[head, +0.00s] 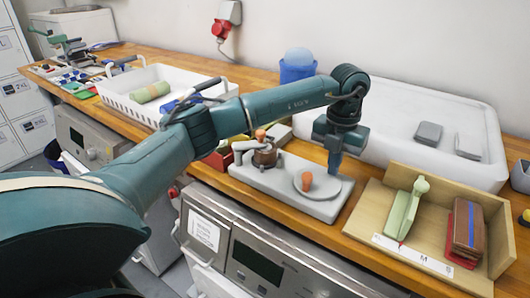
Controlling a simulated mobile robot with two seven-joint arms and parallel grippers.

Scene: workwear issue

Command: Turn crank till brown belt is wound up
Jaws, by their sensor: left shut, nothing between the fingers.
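A winding device with a grey base plate (285,189) lies on the wooden counter. At its left end is a brown, coiled-looking spool (265,157), with an orange knob (260,135) and a grey arm above it. I take these for the brown belt and the crank, but the detail is small. At the right end a round grey disc (327,187) carries another orange knob (307,181). My left gripper (334,172) is shut and empty, pointing down just behind and right of the disc, not on either knob. My right gripper is not in view.
A white tray (122,104) stands left, a big white bin (395,103) behind. A blue cup (297,70) stands behind my forearm.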

